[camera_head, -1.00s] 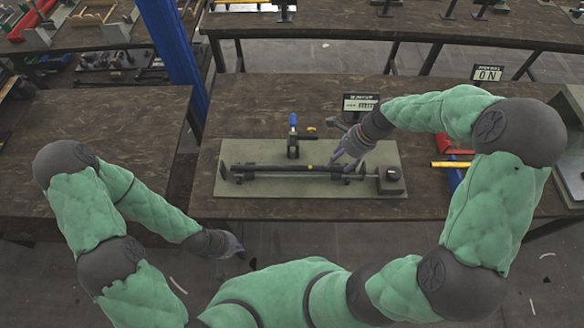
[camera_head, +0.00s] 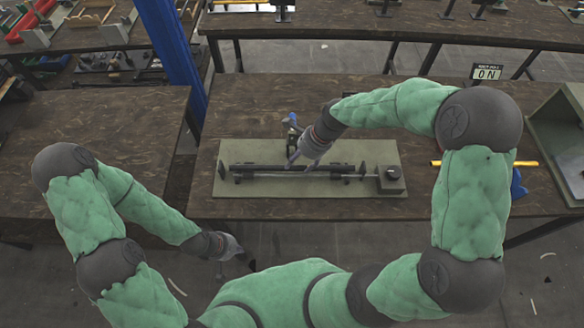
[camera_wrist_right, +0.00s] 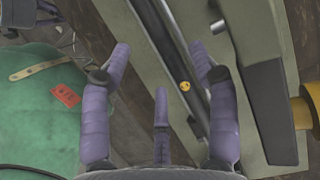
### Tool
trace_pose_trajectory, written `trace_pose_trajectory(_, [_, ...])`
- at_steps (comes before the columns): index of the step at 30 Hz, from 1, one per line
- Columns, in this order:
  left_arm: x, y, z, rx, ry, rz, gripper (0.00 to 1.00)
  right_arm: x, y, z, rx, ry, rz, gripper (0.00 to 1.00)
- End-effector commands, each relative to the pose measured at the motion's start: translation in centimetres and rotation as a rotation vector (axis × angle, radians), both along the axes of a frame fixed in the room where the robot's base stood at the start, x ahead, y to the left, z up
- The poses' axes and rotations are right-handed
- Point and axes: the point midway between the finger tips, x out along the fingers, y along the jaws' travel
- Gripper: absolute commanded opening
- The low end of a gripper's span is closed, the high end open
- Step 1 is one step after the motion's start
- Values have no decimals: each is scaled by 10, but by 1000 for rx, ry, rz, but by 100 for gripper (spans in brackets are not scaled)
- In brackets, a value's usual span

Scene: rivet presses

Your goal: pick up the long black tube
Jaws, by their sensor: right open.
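The long black tube (camera_head: 260,168) lies lengthwise along a fixture on the grey-green baseplate (camera_head: 232,152), on the middle table. In the right wrist view the dark tube (camera_wrist_right: 168,48), with a round yellow mark, runs diagonally past the fingers. My right gripper (camera_head: 301,162) is above the tube's middle and covers part of it. In the right wrist view my right gripper (camera_wrist_right: 160,62) has its purple fingers spread with nothing held; contact with the tube cannot be judged. My left gripper (camera_head: 234,258) hangs low in front of the table's near edge, apart from the tube; its jaws are unclear.
A blue-topped clamp (camera_head: 292,120) stands just behind the tube, close to my right wrist. A block (camera_head: 391,180) sits at the plate's right end. A yellow bar (camera_head: 450,163) and a grey bin (camera_head: 562,130) are further right. The table behind the plate is mostly clear.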

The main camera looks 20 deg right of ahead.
Motion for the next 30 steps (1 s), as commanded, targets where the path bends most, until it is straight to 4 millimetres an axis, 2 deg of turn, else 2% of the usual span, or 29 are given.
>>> trace_pose_trajectory(1, [0,0,-5,0,0,0,0,-1,4,-12,0,5,2,60])
trace_pose_trajectory(6, [0,0,-11,0,0,0,0,3,12,-33,1,3,0,60])
trace_pose_trajectory(14, [0,0,-11,0,0,0,0,4,14,-36,0,1,-1,60])
trace_pose_trajectory(17, [0,0,-10,0,0,0,0,4,14,-36,0,1,-1,38])
trace_pose_trajectory(21, [0,0,-10,0,0,0,0,4,14,-36,0,1,-1,0])
trace_pose_trajectory(30, [0,0,-10,0,0,0,0,4,14,-35,0,0,0,0])
